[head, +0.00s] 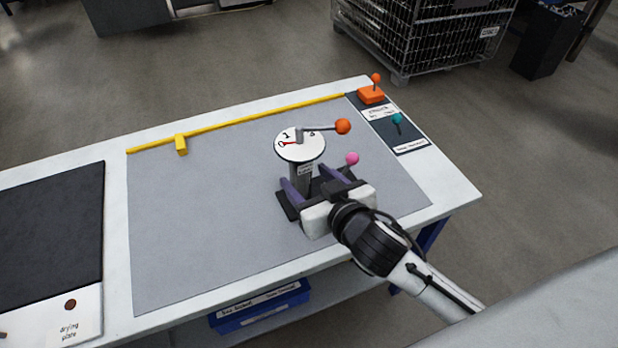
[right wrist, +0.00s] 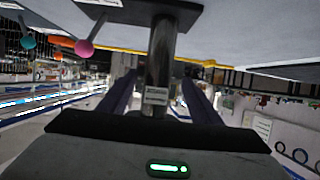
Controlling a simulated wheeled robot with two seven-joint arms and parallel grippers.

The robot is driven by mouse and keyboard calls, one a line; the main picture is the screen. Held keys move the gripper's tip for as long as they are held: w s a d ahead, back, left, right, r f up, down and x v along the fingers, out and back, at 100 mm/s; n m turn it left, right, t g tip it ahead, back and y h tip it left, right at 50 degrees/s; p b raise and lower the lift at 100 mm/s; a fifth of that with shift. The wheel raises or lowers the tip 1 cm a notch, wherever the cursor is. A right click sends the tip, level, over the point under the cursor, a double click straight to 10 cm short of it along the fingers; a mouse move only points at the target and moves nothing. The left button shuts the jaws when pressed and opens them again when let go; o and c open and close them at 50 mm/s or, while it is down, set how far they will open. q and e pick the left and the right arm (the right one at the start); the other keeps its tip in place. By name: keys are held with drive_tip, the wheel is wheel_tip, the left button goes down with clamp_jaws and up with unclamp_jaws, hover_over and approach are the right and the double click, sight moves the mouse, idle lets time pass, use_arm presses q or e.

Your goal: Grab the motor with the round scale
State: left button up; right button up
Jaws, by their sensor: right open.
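The motor with the round scale (head: 300,147) stands upright on the grey mat. It has a white round dial on a dark column, and a crank arm with an orange ball (head: 343,126) pointing right. My right gripper (head: 308,190) is open, with its two purple fingers on either side of the column. In the right wrist view the column (right wrist: 160,70) rises between the spread fingers (right wrist: 158,92), with gaps beside it. A pink ball on a stem (head: 352,158) shows just right of the motor. My left gripper is not in view.
The grey mat (head: 200,220) is mostly clear. A yellow strip (head: 240,121) with a yellow block (head: 181,145) runs along the back. An orange box with a lever (head: 371,95) and a teal-knobbed piece (head: 397,119) stand at the right. A black plate (head: 50,230) lies left.

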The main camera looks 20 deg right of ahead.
drive_tip(key=x, duration=0.4)
drive_tip(key=shift+w+d+f, duration=0.1)
drive_tip(key=shift+w, duration=0.2)
drive_tip(key=shift+c, duration=0.2)
clamp_jaws()
drive_tip(key=shift+r, duration=0.3)
